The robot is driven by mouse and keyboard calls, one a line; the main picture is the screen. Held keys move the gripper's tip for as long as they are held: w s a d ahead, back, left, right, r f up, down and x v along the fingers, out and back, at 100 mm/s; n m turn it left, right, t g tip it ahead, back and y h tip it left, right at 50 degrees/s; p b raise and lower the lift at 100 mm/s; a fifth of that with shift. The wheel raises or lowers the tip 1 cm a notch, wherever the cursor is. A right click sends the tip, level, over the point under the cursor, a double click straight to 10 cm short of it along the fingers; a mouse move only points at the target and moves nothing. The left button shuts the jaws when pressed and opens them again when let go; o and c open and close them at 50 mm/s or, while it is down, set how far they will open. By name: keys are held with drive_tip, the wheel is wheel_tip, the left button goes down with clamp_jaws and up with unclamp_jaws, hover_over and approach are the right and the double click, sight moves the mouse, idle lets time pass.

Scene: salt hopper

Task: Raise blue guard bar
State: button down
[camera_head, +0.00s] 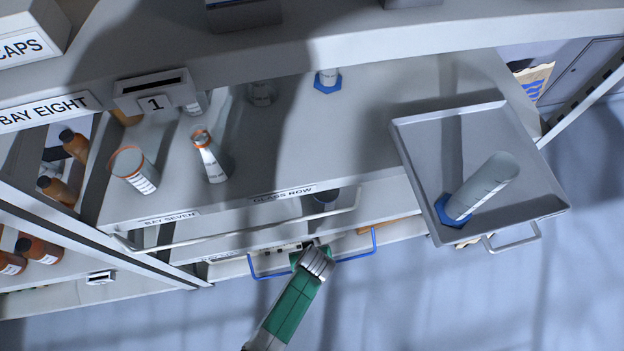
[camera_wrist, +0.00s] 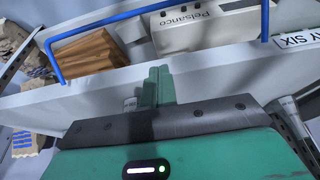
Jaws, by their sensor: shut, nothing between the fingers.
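The blue guard bar (camera_head: 356,257) crosses the front of a low shelf in the head view; my arm hides its middle. In the wrist view the blue guard bar (camera_wrist: 105,28) runs across the top, with bent ends reaching down at the left and right of the shelf front. My gripper (camera_head: 308,250) is at the middle of the bar in the head view. In the wrist view its green fingers (camera_wrist: 158,72) are together and empty, against the white shelf edge, with a gap between the tips and the bar. Contact with the bar is not visible.
A brown ridged block (camera_wrist: 90,52) and a pale box marked Pelsanco (camera_wrist: 205,28) lie behind the bar. Above is a pale rail (camera_head: 240,232) along the glass row shelf. A grey tray (camera_head: 415,140) holding a cylinder (camera_head: 484,186) juts out right. Floor in front is clear.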

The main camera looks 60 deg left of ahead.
wheel_tip(320, 180, down, 5)
drive_tip(key=shift+f+b, duration=0.1)
drive_tip(key=shift+b, duration=1.1)
drive_tip(key=b+x, duration=0.7)
drive_tip(key=x, duration=0.3)
drive_tip(key=d, duration=0.1)
drive_tip(key=s+d+r+p, duration=0.1)
drive_tip(key=d, duration=0.1)
drive_tip(key=shift+s+d+r, duration=0.1)
drive_tip(key=shift+d+r, duration=0.15)
